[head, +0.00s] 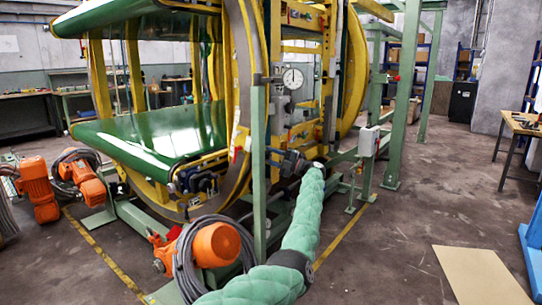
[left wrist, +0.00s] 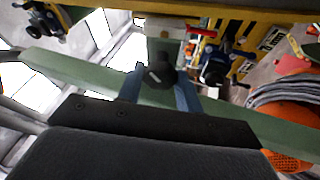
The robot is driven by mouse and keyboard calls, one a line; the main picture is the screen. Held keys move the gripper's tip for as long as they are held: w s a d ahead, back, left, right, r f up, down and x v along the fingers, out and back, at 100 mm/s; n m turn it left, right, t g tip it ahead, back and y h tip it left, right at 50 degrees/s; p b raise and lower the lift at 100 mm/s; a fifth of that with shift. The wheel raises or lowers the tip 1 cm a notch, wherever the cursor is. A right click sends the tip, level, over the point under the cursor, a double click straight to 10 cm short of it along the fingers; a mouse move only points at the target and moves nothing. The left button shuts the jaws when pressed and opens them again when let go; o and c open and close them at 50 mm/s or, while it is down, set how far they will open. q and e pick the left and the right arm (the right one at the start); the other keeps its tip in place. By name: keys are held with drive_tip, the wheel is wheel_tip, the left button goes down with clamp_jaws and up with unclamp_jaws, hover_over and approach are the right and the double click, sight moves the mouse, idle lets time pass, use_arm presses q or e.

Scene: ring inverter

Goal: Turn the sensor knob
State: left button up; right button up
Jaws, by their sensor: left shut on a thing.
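The sensor knob (left wrist: 161,72) is a small dark round knob with a pale mark, on a green beam of the machine in the left wrist view. My left gripper (left wrist: 160,88) has one blue-grey finger on each side of it and is shut on it. In the head view my left arm, in a green padded sleeve, reaches up to the machine's front, with the left gripper (head: 292,162) beside the green post. There the knob is too small and covered to make out. My right gripper is not in view.
The large yellow ring machine (head: 238,100) carries a green curved bed (head: 150,137) and a round gauge (head: 293,78). A green post (head: 258,170) stands close left of my gripper. Orange motors (head: 215,245) with cables lie at lower left.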

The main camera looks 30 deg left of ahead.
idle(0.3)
use_arm(q)
drive_tip(key=o, duration=0.7)
drive_tip(key=shift+w+f, duration=0.1)
drive_tip(key=shift+d, duration=0.1)
drive_tip(key=shift+v, duration=3.85)
drive_tip(key=shift+f, duration=0.1)
